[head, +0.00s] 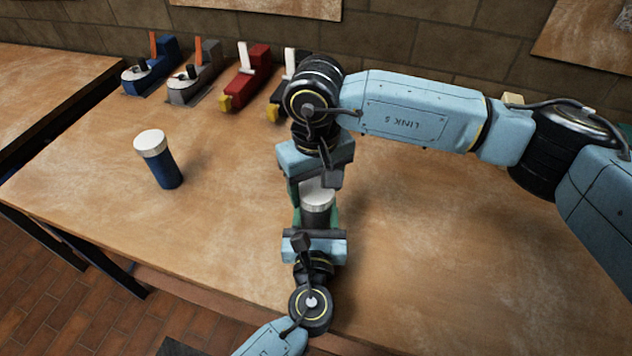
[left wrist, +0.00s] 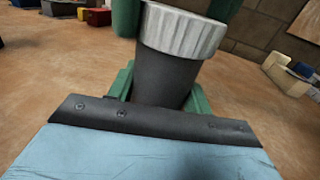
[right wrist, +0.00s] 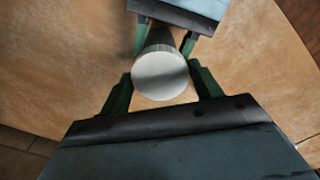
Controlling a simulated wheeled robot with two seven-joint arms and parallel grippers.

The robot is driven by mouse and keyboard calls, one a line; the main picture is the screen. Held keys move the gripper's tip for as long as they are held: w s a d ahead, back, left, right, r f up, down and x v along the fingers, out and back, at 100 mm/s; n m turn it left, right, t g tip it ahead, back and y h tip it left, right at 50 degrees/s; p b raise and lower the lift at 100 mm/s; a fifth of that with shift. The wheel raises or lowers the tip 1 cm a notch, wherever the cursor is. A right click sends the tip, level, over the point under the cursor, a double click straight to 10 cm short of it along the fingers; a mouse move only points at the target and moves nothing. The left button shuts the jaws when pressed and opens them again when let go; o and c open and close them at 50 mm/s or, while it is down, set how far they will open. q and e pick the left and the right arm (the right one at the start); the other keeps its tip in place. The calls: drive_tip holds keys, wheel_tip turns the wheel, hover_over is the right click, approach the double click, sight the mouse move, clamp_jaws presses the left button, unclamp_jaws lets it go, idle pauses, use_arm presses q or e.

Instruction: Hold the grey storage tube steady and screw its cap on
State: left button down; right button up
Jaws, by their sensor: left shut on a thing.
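The grey storage tube (head: 316,213) stands upright near the table's front edge; it also shows in the left wrist view (left wrist: 162,75). My left gripper (head: 315,232) is shut on its body, green fingers on both sides. The white ribbed cap (left wrist: 183,32) sits on the tube's top; its round face shows in the right wrist view (right wrist: 160,76). How tightly it is seated cannot be told. My right gripper (head: 316,180) is above, pointing down, its fingers spread on either side of the cap (right wrist: 160,72) and very close to it. In the head view, the right gripper partly hides the cap.
A blue tube with a white cap (head: 160,160) stands apart to the left. At the back are a blue device (head: 150,72), a grey one (head: 194,77), a red one (head: 245,80) and a partly hidden one. The table (head: 450,240) is clear at right.

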drive_tip(key=c, duration=0.7)
drive_tip(key=shift+o, duration=0.2)
drive_tip(key=m, duration=1.1)
drive_tip(key=shift+m, duration=0.3)
drive_tip(key=m, duration=0.3)
drive_tip(key=shift+m, duration=0.4)
drive_tip(key=m, duration=0.3)
drive_tip(key=shift+m, duration=0.4)
drive_tip(key=m, duration=0.5)
drive_tip(key=shift+m, duration=0.3)
drive_tip(key=m, duration=0.5)
drive_tip(key=shift+f+m, duration=0.1)
drive_tip(key=shift+m, duration=0.2)
drive_tip(key=m, duration=0.5)
drive_tip(key=shift+m, duration=0.4)
drive_tip(key=m, duration=0.5)
drive_tip(key=shift+m, duration=0.3)
drive_tip(key=m, duration=0.5)
drive_tip(key=o, duration=1.1)
